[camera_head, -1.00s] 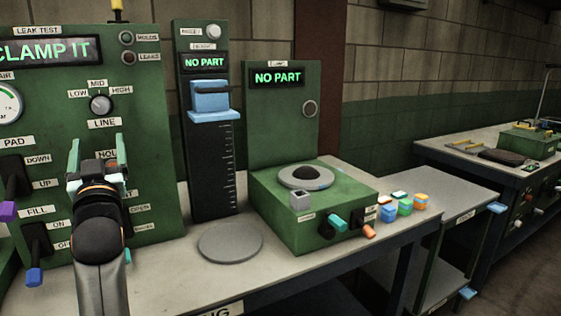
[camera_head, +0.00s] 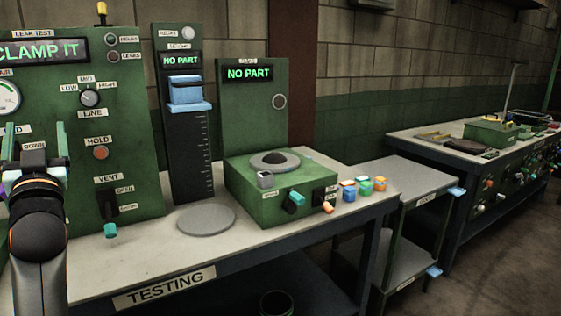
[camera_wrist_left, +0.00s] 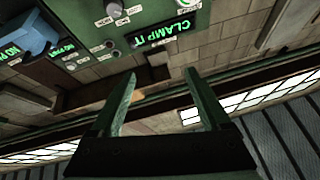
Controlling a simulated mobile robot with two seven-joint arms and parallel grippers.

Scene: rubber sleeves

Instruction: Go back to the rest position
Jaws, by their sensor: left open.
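My left gripper (camera_head: 34,160) is at the left edge of the head view, in front of the green leak test panel (camera_head: 130,150). Its two green fingers point up, stand apart and hold nothing. In the left wrist view the same open gripper (camera_wrist_left: 160,92) shows empty space between its fingers. The panel's display reads "CLAMP IT", and it shows tilted in the wrist view (camera_wrist_left: 165,35). My right gripper is not in either view.
The testing bench (camera_head: 150,262) carries a gauge with a blue slider (camera_head: 186,92), a round grey plate (camera_head: 207,219), a green fixture box (camera_head: 255,205) and small coloured blocks (camera_head: 365,187). A lower side table (camera_head: 410,180) and another bench (camera_head: 440,140) stand to the right.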

